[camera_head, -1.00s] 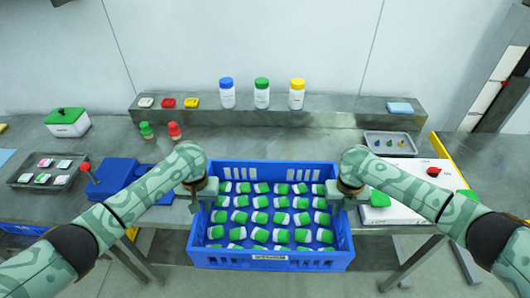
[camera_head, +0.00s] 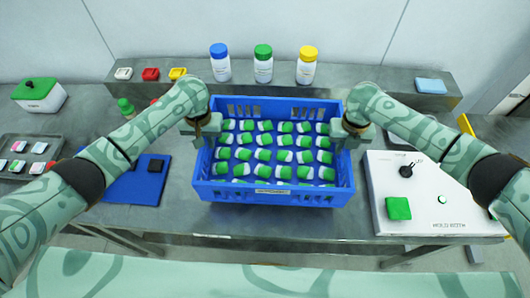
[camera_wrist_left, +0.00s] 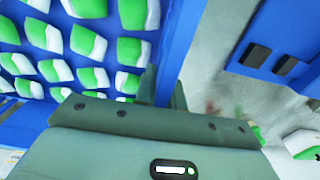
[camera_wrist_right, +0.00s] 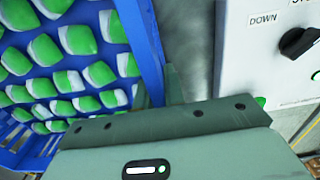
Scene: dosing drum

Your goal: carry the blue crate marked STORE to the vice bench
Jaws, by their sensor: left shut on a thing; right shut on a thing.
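The blue crate (camera_head: 225,192) is in the middle of the head view, over the grey bench top (camera_head: 330,222). It looks level and holds many green-and-white packets; the small label on its near wall is too small to read. My left gripper (camera_head: 203,132) is shut on the crate's left wall, and my right gripper (camera_head: 346,133) is shut on its right wall. The wrist views show the crate's walls at the left jaws (camera_wrist_left: 160,85) and the right jaws (camera_wrist_right: 160,85). I cannot tell whether the crate's bottom touches the bench.
A raised ledge behind bears blue-, green- and yellow-capped bottles (camera_head: 263,65). A white control box (camera_head: 440,205) with a green button stands close right. My base shows at the bottom.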

